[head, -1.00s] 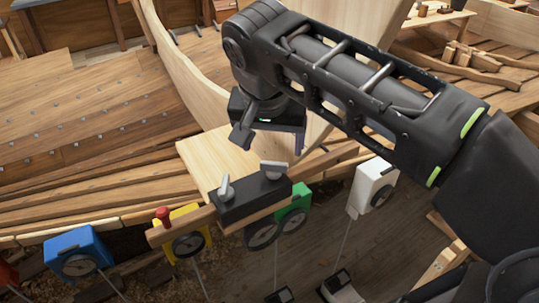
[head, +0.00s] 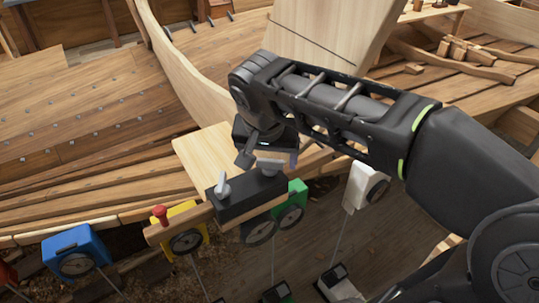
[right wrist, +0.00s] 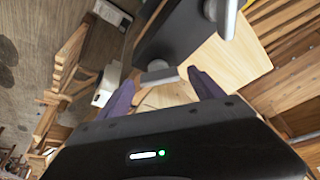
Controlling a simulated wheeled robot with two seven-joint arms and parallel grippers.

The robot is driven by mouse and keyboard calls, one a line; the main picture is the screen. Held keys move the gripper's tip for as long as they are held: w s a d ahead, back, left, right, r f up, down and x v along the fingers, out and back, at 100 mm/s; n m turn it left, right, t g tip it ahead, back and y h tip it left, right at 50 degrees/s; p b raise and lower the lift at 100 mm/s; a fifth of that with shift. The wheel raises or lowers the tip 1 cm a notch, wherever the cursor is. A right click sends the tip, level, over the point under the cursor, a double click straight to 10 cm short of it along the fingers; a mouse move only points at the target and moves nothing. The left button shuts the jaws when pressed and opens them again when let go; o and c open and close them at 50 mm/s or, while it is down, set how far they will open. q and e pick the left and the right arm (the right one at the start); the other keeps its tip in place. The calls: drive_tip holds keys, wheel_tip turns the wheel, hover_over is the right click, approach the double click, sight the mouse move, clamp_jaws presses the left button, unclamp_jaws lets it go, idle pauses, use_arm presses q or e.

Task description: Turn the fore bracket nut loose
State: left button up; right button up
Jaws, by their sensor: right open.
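A black bracket block (head: 245,197) sits on a wooden strip at the hull's edge and carries two grey winged nuts. The left nut (head: 221,185) stands clear. The right nut (head: 270,167) is partly hidden under my right gripper (head: 268,160). In the right wrist view this nut (right wrist: 158,74) lies between the two purple fingertips, and the other nut (right wrist: 229,15) is beyond it. My right gripper is open, its fingers either side of the nut; I cannot tell whether they touch it. My left gripper is not in view.
Blue (head: 75,250), yellow (head: 186,228), green (head: 291,204) and white (head: 362,187) dial boxes stand along the hull's lower edge. A red knob (head: 160,214) is on the wooden strip's left end. A pale board (head: 210,158) lies behind the bracket.

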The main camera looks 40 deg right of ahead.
drive_tip(key=c, duration=1.4)
